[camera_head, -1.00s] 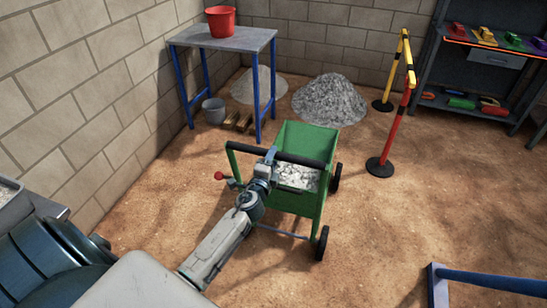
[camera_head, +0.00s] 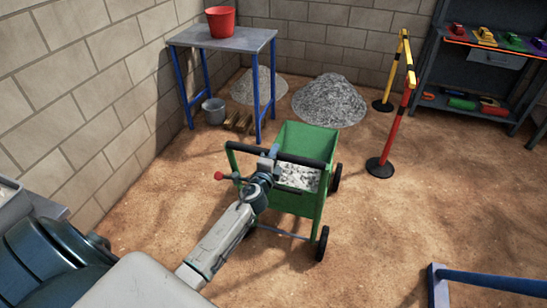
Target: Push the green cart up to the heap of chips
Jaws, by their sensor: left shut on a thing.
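The green cart (camera_head: 303,141) stands on the brown floor in the middle of the view, with pale chips (camera_head: 297,176) in its bin. Its black handle bar (camera_head: 305,162) faces me. My left gripper (camera_head: 268,158) is shut on the handle bar near its left part; its fingers are partly hidden by the wrist. The heap of grey chips (camera_head: 329,101) lies beyond the cart, slightly to the right, with bare floor between them. My right gripper is not in view.
A blue-legged table (camera_head: 225,38) with a red bucket (camera_head: 221,21) stands behind left. A grey bucket (camera_head: 214,110) and a paler heap (camera_head: 258,86) are near it. A red and yellow barrier (camera_head: 404,105) stands right of the heap. A blue rail (camera_head: 490,281) lies front right.

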